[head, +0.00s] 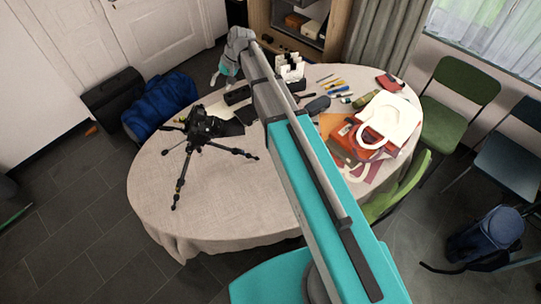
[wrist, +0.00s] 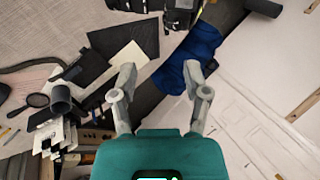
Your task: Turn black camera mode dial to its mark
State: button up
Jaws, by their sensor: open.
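The black camera (head: 204,125) sits on a small black tripod (head: 181,172), which stands with spread legs on the left part of the table. In the wrist view part of the black camera (wrist: 181,16) shows at the top edge, cut off by the frame. The mode dial and its mark are too small to make out. My gripper (head: 222,78) is above the far left side of the table, beyond the camera. In the wrist view my gripper (wrist: 160,72) is open with nothing between its fingers, and the camera is beyond the fingertips, apart from them.
The oval table (head: 225,205) has a pale cloth and is clear at its front. Pens, pouches and a white bag (head: 393,117) crowd its right side. A dark flat sheet (wrist: 131,36) lies near the camera. A blue duffel bag (head: 160,104) is on the floor at left.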

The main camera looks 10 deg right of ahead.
jog(key=s+d+f+h+b, duration=0.2)
jog(key=s+d+f+b, duration=0.4)
jog(key=s+f+b, duration=0.3)
jog(key=s+d+f+h+b, duration=0.2)
jog(key=s+d+f+b, duration=0.5)
jog(key=f, duration=0.5)
jog(key=s+b, duration=0.2)
jog(key=s, duration=0.1)
jog(key=shift+s+f+n+h+b, duration=0.2)
jog(key=shift+s+n+h+b, duration=0.1)
jog(key=shift+n+h+b, duration=0.1)
jog(key=s+d, duration=0.1)
jog(key=s, duration=0.2)
jog(key=shift+d+h, duration=0.4)
